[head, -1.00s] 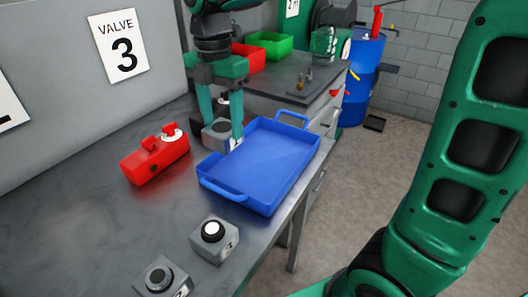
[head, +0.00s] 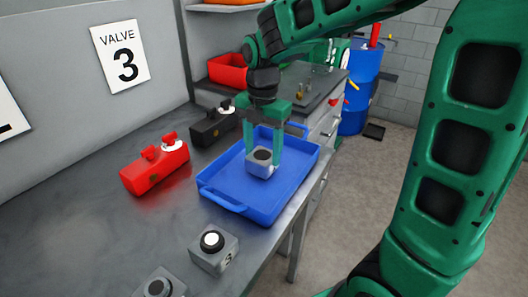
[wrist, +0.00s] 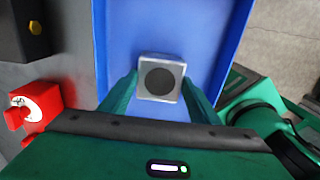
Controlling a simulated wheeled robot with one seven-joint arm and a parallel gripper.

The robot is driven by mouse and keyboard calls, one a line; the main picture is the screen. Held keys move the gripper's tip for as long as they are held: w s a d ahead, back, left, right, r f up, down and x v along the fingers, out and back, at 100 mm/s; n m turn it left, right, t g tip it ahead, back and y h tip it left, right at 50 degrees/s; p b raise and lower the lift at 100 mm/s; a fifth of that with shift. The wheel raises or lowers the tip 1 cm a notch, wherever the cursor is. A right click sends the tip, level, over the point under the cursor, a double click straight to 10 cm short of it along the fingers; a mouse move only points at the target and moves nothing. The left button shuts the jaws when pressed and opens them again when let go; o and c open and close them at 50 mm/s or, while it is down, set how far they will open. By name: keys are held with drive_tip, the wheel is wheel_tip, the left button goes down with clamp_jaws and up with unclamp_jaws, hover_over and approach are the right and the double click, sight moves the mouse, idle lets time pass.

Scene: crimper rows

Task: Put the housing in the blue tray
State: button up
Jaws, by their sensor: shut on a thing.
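The housing (head: 262,162) is a grey block with a dark round face on top. My gripper (head: 263,158) is shut on it, one finger on each side. The housing is over the inside of the blue tray (head: 220,201); I cannot tell whether it touches the tray floor. In the wrist view the housing (wrist: 160,78) sits between the green fingers (wrist: 160,88), with the blue tray (wrist: 200,22) around and beneath it.
A red valve block (head: 155,170) and a black one (head: 214,127) stand left of the tray. Grey blocks with round tops (head: 213,250) stand at the front. The bench edge runs close to the tray's right side. A red bin (head: 228,70) is behind.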

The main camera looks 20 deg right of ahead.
sight(262, 155)
drive_tip(key=shift+f, duration=0.5)
drive_tip(key=o, duration=1.8)
drive_tip(key=shift+f, duration=0.1)
wheel_tip(262, 155, up, 12)
